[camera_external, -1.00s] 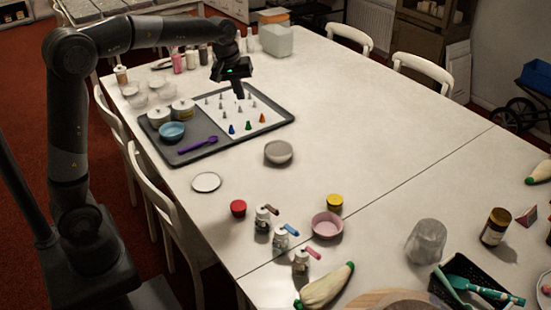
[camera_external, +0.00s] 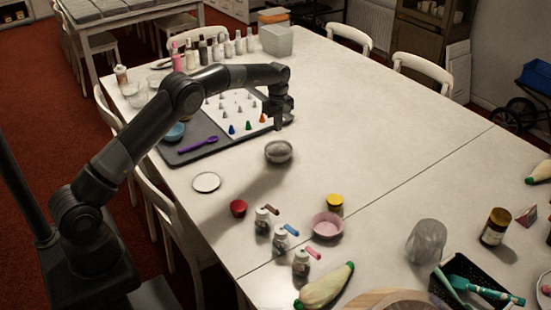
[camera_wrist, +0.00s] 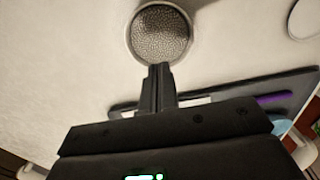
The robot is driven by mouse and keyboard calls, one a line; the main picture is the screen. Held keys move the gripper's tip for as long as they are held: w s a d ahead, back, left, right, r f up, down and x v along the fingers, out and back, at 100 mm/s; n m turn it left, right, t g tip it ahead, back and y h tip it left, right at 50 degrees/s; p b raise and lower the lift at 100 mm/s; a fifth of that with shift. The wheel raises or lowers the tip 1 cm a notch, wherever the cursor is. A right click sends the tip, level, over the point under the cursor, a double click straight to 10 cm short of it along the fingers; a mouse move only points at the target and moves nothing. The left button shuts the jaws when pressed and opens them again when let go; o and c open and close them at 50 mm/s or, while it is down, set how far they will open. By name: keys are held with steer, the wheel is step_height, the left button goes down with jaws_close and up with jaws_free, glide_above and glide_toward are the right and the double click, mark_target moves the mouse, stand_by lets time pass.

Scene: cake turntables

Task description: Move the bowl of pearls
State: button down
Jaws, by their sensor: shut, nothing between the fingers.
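The bowl of pearls (camera_external: 279,152) is a small round light-grey bowl on the white table, just in front of the dark tray's right corner. In the wrist view the bowl (camera_wrist: 160,34) is at the top centre, full of small grey beads. My gripper (camera_external: 278,124) is above the table by the tray's right corner, just behind the bowl in the picture. In the wrist view my gripper (camera_wrist: 159,70) has its fingers together and empty, their tips pointing at the bowl's near edge. I cannot tell how high the tips are above the table.
The dark tray (camera_external: 188,156) holds a white sheet with piping tips, a purple spoon (camera_external: 198,145) and a blue bowl (camera_external: 175,132). A white plate (camera_external: 206,182) lies left of the pearls. A pink bowl (camera_external: 327,225) and small jars stand nearer. The table right of the pearls is clear.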

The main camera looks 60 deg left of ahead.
mark_target(278, 153)
step_height(278, 153, down, 10)
steer(key=shift+r, duration=0.1)
steer(key=d, duration=0.3)
steer(key=shift+f, duration=0.25)
steer(key=shift+d, duration=0.5)
steer(key=d, duration=2)
steer(key=shift+d, duration=0.25)
steer(key=shift+a, duration=0.1)
